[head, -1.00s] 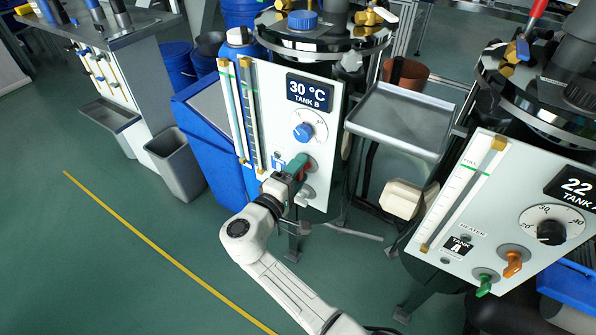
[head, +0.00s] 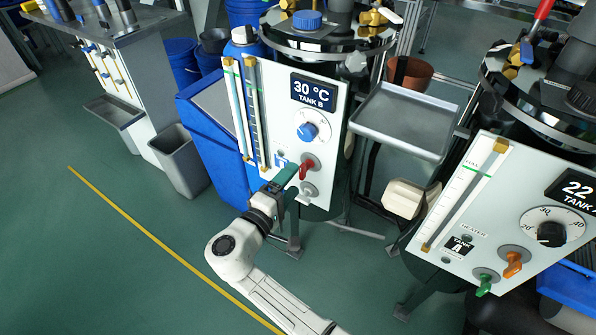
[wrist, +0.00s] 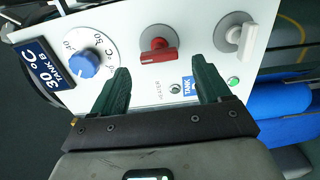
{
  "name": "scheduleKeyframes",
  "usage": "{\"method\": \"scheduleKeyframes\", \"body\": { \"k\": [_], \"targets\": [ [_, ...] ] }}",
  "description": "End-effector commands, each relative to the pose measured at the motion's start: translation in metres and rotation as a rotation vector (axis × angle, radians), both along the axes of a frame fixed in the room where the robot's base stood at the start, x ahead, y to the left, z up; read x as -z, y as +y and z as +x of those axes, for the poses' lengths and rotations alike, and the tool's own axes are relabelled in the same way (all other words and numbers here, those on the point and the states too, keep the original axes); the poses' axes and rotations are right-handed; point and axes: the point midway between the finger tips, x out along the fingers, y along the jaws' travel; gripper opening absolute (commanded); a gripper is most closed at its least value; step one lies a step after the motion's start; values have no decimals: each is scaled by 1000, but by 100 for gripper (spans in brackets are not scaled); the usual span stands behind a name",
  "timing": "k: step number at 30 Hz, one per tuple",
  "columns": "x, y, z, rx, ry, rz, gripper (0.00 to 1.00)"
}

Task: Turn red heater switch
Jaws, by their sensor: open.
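The red heater switch (head: 307,166) is on the white Tank B panel (head: 327,112), below the blue dial. In the head view its handle slants down to the left. In the wrist view the red switch (wrist: 158,55) shows whole, its handle lying nearly across the picture. My gripper (head: 290,178) has dark green fingers and is in front of the panel, just below and left of the switch. In the wrist view my gripper (wrist: 163,82) is open and empty, fingers apart, with the switch beyond the gap between them. No contact with the switch is visible.
A blue dial (head: 307,131) is above the switch and a grey-white switch (head: 308,190) below it. A small green lamp (wrist: 233,81) looks lit in the wrist view. A metal tray (head: 405,120) and the Tank A panel (head: 500,205) are at right.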

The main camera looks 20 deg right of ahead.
Motion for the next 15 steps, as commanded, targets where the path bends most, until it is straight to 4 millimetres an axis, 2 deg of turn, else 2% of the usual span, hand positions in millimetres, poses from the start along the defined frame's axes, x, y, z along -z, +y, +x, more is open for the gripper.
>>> {"method": "scheduleKeyframes", "body": {
  "k": [3, 7, 15],
  "targets": [
    [-1, 20, -14, -2, 2, 0, 77],
    [0, 35, -25, -3, 2, -1, 77],
    [1, 47, -35, 0, 1, 0, 77]
  ]
}}
